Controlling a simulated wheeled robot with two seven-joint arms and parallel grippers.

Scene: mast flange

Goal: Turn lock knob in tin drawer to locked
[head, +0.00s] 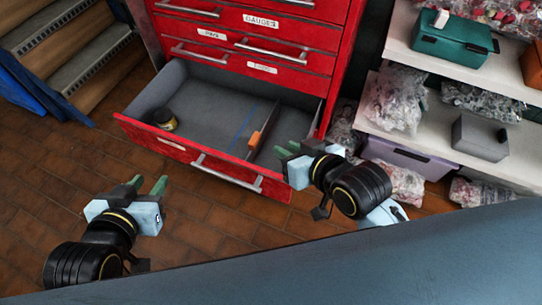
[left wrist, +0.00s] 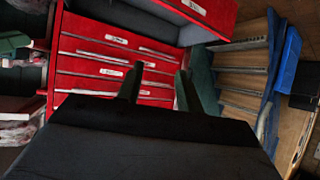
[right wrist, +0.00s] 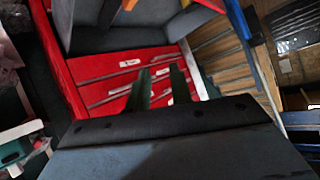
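The red tool cabinet (head: 300,76) has one drawer pulled open, with a grey-lined inside (head: 205,100). A round dark tin with a yellow band (head: 165,119) stands at the left of this drawer. I cannot make out a lock knob in any view. My left gripper (head: 147,184) is open and empty, in front of and below the drawer's left front. It also shows in the left wrist view (left wrist: 158,70). My right gripper (head: 289,151) is open and empty at the drawer's right front corner, close to its edge. Its spread fingers show in the right wrist view (right wrist: 160,70).
A tool with an orange part (head: 254,140) and a thin blue strip (head: 243,122) lie in the drawer. Shelves (head: 433,125) with bagged parts, a green box (head: 452,39) and a grey box (head: 480,137) stand right. Steps (head: 85,70) stand left. Brick-tiled floor (head: 200,225) is clear.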

